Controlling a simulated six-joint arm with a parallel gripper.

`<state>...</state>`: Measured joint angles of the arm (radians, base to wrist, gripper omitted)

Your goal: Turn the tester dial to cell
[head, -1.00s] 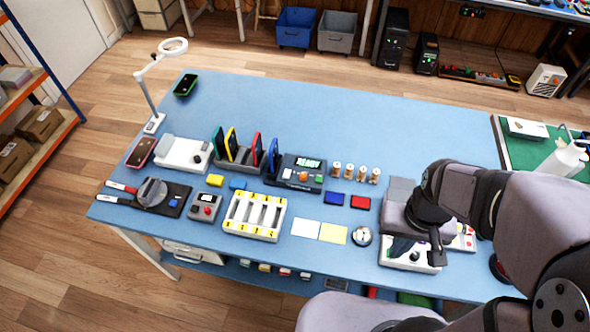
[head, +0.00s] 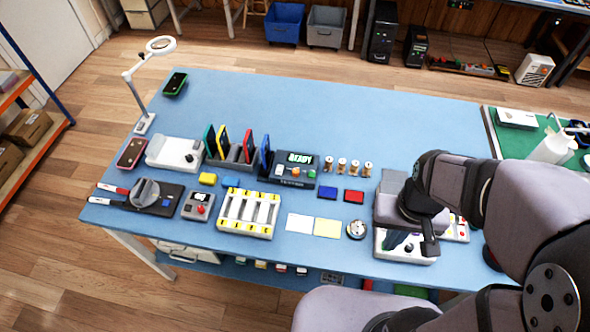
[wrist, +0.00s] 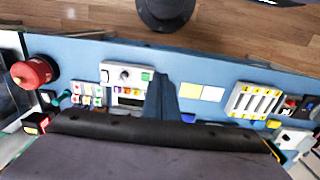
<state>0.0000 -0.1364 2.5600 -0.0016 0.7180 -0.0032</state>
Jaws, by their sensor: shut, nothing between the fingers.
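A white box (head: 409,258) stands near the table's front edge, with a dark knob (head: 409,247) and small coloured marks; I take it for the tester. In the wrist view the box (wrist: 109,76) shows its knob (wrist: 124,74), a green patch and a row of coloured marks. I cannot read the labels or the dial's setting. My wrist hides the box's back part.
A panel with coloured buttons (wrist: 88,92) sits beside the box, and a red round thing (wrist: 35,72) beyond it. A round metal tin (head: 357,230), white and yellow pads (head: 328,228) and a slotted rack (head: 248,215) lie left.

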